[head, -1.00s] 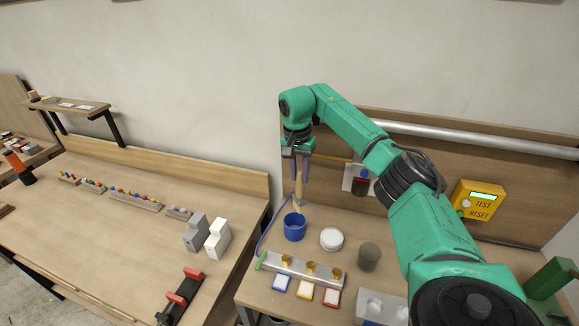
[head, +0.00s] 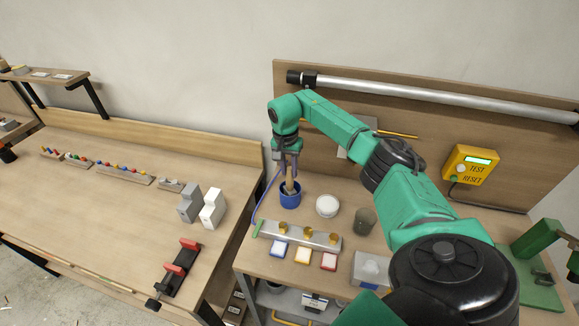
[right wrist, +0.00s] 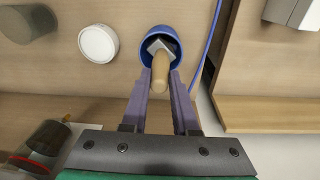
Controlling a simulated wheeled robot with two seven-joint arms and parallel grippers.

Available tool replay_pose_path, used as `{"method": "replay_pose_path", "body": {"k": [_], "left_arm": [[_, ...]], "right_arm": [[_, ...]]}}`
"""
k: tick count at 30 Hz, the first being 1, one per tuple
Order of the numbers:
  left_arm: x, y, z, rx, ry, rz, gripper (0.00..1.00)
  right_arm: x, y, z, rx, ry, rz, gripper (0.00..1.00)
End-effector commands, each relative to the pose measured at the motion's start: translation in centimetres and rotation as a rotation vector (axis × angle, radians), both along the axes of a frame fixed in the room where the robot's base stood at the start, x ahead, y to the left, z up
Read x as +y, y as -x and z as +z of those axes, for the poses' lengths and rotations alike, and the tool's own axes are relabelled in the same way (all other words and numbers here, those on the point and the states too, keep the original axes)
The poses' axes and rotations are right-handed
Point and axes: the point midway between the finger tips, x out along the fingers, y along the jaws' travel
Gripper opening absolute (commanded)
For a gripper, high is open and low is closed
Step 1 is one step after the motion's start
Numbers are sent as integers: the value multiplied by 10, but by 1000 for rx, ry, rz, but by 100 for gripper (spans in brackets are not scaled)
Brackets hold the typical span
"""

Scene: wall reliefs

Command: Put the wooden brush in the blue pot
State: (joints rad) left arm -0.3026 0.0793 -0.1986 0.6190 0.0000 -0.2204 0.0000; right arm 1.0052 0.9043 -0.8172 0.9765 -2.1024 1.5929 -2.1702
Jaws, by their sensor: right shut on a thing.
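The wooden brush (head: 290,187) is held by my right gripper (head: 289,170), handle up. The right wrist view shows its pale wooden handle (right wrist: 160,72) between the two purple fingers (right wrist: 161,78), with the grey lower part inside the outline of the blue pot's mouth (right wrist: 145,57). In the head view the blue pot (head: 290,201) stands upright on the right bench, and the brush's lower end appears within its rim. Whether the brush touches the bottom is hidden. My left gripper is not in view.
A white round lid (head: 327,206) and a dark cup (head: 364,221) stand right of the pot. A metal bar with brass knobs (head: 300,237) lies in front. A blue cable (head: 263,200) runs along the left.

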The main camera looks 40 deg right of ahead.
Motion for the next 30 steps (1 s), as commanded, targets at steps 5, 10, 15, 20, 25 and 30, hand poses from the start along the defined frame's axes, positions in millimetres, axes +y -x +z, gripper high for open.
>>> {"method": "replay_pose_path", "body": {"k": [5, 10, 15, 20, 25, 30], "left_arm": [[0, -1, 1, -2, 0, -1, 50], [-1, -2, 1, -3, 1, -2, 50], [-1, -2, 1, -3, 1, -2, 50], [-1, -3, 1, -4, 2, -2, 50], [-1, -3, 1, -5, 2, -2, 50], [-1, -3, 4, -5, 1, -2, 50]], "right_arm": [[0, 0, 1, 0, 0, 0, 51], [0, 0, 1, 0, 0, 0, 63], [0, 0, 1, 0, 0, 0, 63], [0, 0, 1, 0, 0, 0, 63], [1, 0, 1, 0, 0, 0, 63], [9, 1, 1, 1, 0, 0, 63]]}}
